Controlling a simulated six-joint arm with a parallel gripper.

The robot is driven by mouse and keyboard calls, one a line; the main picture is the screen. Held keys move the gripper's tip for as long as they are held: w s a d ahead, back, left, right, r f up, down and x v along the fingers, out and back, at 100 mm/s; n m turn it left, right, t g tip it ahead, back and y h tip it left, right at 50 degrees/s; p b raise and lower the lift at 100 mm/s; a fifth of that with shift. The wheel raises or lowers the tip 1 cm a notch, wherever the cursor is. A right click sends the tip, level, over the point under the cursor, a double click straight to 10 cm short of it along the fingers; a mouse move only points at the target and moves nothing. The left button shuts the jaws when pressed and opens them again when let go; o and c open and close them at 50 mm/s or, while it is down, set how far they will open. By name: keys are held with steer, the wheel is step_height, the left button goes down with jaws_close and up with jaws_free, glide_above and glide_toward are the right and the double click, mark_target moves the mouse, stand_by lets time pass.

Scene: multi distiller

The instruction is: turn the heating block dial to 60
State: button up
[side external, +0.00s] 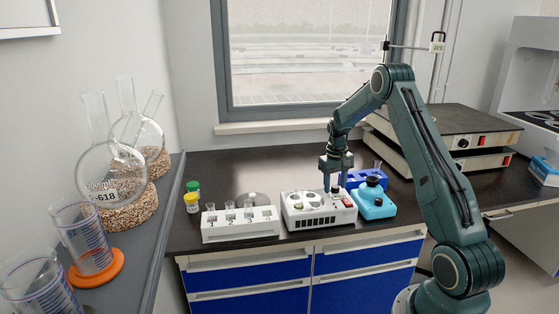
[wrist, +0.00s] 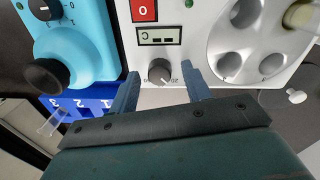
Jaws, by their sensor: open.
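The heating block (side external: 318,222) is a white box on the dark bench in the side view. In the wrist view its white top (wrist: 200,50) carries a dark grey dial (wrist: 160,72), a small display (wrist: 158,37) and a red switch (wrist: 143,10). The dial's scale marks are too small to read, and so is the display. My gripper (side external: 336,187) points down over the right part of the block. In the wrist view my gripper (wrist: 160,75) is open, with one finger on each side of the dial. I cannot tell whether either finger touches it.
A light-blue device with a black top (side external: 373,203) stands close to the right of the block. A blue rack (side external: 357,178) is behind it. Round wells (wrist: 235,50) lie beside the dial.

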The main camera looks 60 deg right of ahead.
steer(key=c, duration=1)
steer(key=shift+m, duration=0.3)
steer(key=m, duration=0.3)
steer(key=shift+m, duration=0.4)
steer(key=m, duration=0.4)
steer(key=shift+d+m, duration=0.1)
steer(key=shift+m, duration=0.2)
steer(key=m, duration=0.4)
steer(key=shift+m, duration=0.3)
steer(key=shift+m+y, duration=0.4)
steer(key=shift+m, duration=1.8)
